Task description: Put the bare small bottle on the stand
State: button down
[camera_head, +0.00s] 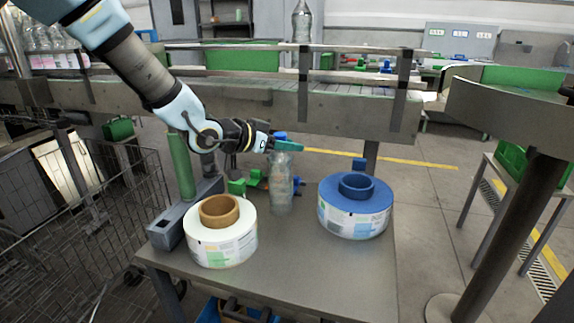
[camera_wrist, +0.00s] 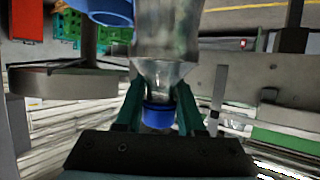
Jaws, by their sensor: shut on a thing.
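My gripper (camera_head: 284,146) is shut on the neck of a clear, bare small bottle (camera_head: 281,185). The bottle hangs upright below it, over the grey table, between the two reels. I cannot tell whether its base touches the table. In the wrist view my gripper (camera_wrist: 160,102) has its teal fingers on either side of the neck, by the blue cap (camera_wrist: 158,114). The clear body (camera_wrist: 166,45) shows no label. A grey base (camera_head: 182,222) with a green post stands at the table's left edge; I cannot tell which thing is the stand.
A white label reel (camera_head: 235,247) and a blue reel (camera_head: 355,222) flank the bottle on the table (camera_head: 300,275). Green and blue parts (camera_head: 250,184) lie behind it. A conveyor (camera_head: 340,105) runs behind, carrying another clear bottle (camera_head: 301,22). The table's front is clear.

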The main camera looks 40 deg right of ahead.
aim_at(288, 158)
jog(key=shift+f, duration=2)
jog(key=c, duration=0.5)
grip_release()
jog(key=shift+a, duration=0.1)
jog(key=v, duration=1.2)
